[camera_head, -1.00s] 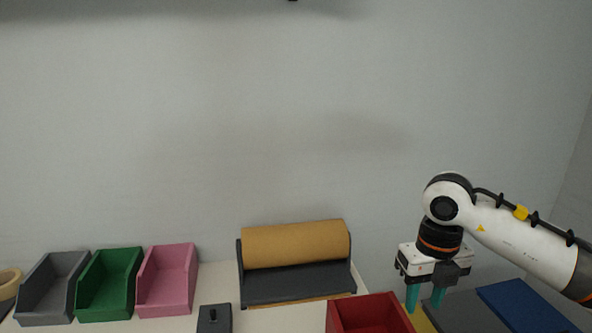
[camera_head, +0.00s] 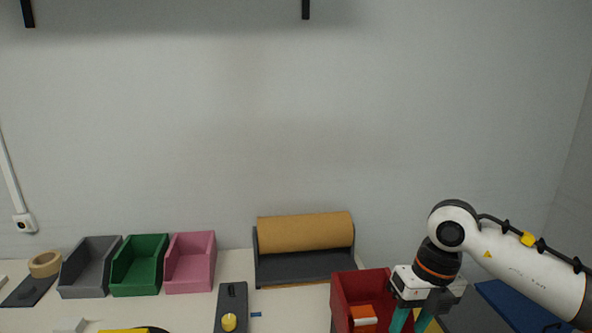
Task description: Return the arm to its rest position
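My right arm comes in from the right, white with a black and orange wrist. Its gripper (camera_head: 413,318) points down at the lower right, just right of the red bin (camera_head: 345,287). The two teal fingers stand apart, with nothing seen between them; their tips are cut off by the picture's bottom edge. The red bin holds an orange and white item (camera_head: 364,318). My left arm and gripper are not in view.
A grey bin (camera_head: 88,268), a green bin (camera_head: 138,266) and a pink bin (camera_head: 190,264) stand at the back left. A brown paper roll (camera_head: 305,232) sits in a dark holder. A tape roll (camera_head: 45,263) lies far left. A blue panel (camera_head: 520,303) is at the right.

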